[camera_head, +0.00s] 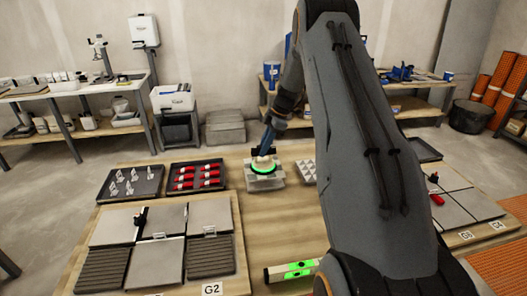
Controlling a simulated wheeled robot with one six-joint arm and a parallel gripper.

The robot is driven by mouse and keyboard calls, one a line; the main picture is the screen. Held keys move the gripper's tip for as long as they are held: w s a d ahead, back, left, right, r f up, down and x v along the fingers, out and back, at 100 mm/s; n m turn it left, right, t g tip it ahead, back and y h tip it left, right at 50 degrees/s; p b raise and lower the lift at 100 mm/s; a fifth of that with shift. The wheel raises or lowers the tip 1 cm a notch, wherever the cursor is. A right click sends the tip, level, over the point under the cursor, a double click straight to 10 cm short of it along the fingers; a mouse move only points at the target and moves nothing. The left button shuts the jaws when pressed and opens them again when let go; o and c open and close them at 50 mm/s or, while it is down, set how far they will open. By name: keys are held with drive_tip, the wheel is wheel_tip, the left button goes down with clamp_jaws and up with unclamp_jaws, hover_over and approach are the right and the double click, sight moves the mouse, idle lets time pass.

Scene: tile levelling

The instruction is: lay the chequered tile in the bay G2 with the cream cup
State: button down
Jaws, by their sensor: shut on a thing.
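My gripper (264,153) is shut on the cream cup (263,164), low over a pale block-like stand (265,182) in the middle of the table. A bright green ring shows around the cup's base. I cannot tell whether the cup touches the stand. The G2 label (211,290) lies at the front of the left panel. Behind it is the bay G2 (209,260), with a brown ribbed surface and no tile on it. I cannot make out the chequered tile for certain; a white-and-grey patterned piece (308,171) shows beside my arm, partly hidden.
Grey tiles (155,263) with small clips fill other bays of the left panel. A tray with white clips (131,184) and one with red pieces (197,175) stand behind it. A green spirit level (291,271) lies at the front. My arm hides much of the right side.

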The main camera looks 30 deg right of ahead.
drive_tip(key=shift+r+p, duration=0.6)
drive_tip(key=shift+r, duration=2.3)
drive_tip(key=shift+r, duration=0.7)
drive_tip(key=s+a+b, duration=0.2)
drive_tip(key=s+a, duration=2.5)
drive_tip(key=a, duration=0.4)
drive_tip(key=shift+a, duration=0.2)
drive_tip(key=shift+f+b, duration=1.85)
drive_tip(key=shift+b, duration=0.3)
